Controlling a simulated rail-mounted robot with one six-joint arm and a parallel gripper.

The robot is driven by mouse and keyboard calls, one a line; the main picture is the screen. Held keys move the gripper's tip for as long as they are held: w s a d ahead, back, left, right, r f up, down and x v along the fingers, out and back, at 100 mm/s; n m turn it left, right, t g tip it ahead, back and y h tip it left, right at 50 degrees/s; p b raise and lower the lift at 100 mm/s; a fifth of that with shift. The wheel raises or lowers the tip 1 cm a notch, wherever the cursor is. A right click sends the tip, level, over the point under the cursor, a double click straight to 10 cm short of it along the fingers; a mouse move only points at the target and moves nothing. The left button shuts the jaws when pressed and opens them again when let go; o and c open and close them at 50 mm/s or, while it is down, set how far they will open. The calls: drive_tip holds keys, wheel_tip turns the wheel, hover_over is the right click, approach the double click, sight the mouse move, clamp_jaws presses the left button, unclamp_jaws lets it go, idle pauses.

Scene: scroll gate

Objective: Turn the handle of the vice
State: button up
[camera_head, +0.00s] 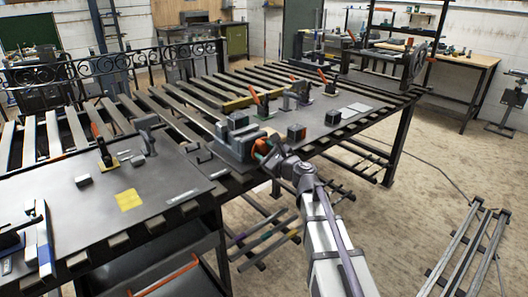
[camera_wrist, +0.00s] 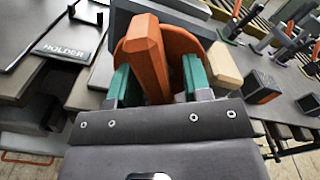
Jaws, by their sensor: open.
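The grey vice (camera_head: 236,135) sits at the front edge of the slatted welding table. Its orange handle (camera_head: 261,148) faces my arm and fills the middle of the wrist view as a thick orange bar (camera_wrist: 144,52) in front of a rounded orange part. My gripper (camera_head: 273,158) is right at the handle. In the wrist view its two teal fingers (camera_wrist: 158,84) stand apart, one on each side of the orange bar. The gripper is open around the handle; I cannot tell if either finger touches it. A beige block-shaped piece (camera_wrist: 223,64) shows just right of the right finger.
A dark plate marked HOLDER (camera_wrist: 64,48) lies left of the vice. A dark box with an orange face (camera_head: 296,133) stands on the table to the right. Clamps with orange handles (camera_head: 258,103) stand behind. A yellow square (camera_head: 129,200) lies on the left plate.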

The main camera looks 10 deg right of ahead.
drive_tip(key=v, duration=1)
drive_tip(key=shift+s, duration=0.3)
drive_tip(key=shift+w, duration=0.15)
drive_tip(key=x, duration=1.1)
drive_tip(key=shift+d, duration=0.1)
drive_tip(key=shift+c, duration=0.2)
clamp_jaws()
